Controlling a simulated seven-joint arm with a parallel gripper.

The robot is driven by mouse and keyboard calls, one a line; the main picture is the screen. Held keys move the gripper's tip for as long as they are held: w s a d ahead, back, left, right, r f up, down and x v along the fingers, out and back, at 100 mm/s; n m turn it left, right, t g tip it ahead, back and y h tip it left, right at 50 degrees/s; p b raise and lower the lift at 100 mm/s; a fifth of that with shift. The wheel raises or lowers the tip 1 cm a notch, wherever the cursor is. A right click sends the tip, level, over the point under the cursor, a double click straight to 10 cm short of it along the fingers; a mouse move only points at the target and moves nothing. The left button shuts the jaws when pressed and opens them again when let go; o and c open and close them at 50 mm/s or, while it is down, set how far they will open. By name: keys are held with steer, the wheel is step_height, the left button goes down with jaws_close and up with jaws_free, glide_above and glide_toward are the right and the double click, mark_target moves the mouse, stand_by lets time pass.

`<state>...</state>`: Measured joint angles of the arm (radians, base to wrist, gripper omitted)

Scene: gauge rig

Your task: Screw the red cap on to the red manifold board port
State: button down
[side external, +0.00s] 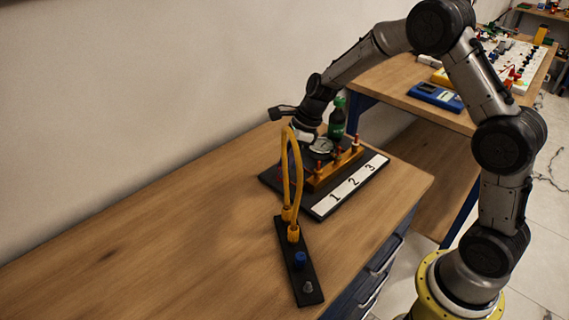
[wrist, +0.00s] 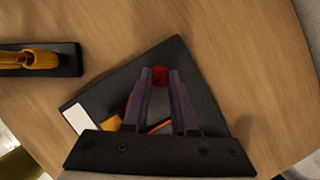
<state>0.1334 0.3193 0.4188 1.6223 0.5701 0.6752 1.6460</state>
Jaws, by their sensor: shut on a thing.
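A red cap (wrist: 160,76) is held between the tips of my gripper's (wrist: 160,82) two dark fingers in the wrist view. The cap is over the black manifold board (wrist: 200,95); I cannot tell its height above it. In the side view, my gripper is low over the back left of the board (side external: 326,210), partly behind the yellow hose, and the cap cannot be made out. An orange manifold block (side external: 325,177) with several red-topped fittings stands on the board. I cannot pick out the red port; it may be hidden by my gripper or the hose.
A yellow hose (side external: 298,165) arches up from a black strip (side external: 308,283) in front. The strip also carries a blue cap (side external: 300,259) and a grey fitting (side external: 308,287). A gauge (side external: 321,147) and a green bottle (side external: 337,118) stand close by. The table's left side is clear.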

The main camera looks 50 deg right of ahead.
steer(key=m, duration=0.1)
steer(key=m+t, duration=0.1)
steer(key=m, duration=0.1)
steer(key=shift+w+d+h, duration=0.1)
steer(key=shift+w+h, duration=0.1)
steer(key=shift+h, duration=0.2)
steer(key=shift+d+r, duration=0.1)
steer(key=shift+w+m+t+h, duration=0.1)
steer(key=shift+m+t+h, duration=0.3)
steer(key=shift+m, duration=0.95)
steer(key=shift+m+t+h, duration=0.1)
steer(key=shift+m+h, duration=0.5)
steer(key=shift+m, duration=0.75)
steer(key=c, duration=0.9)
jaws_free()
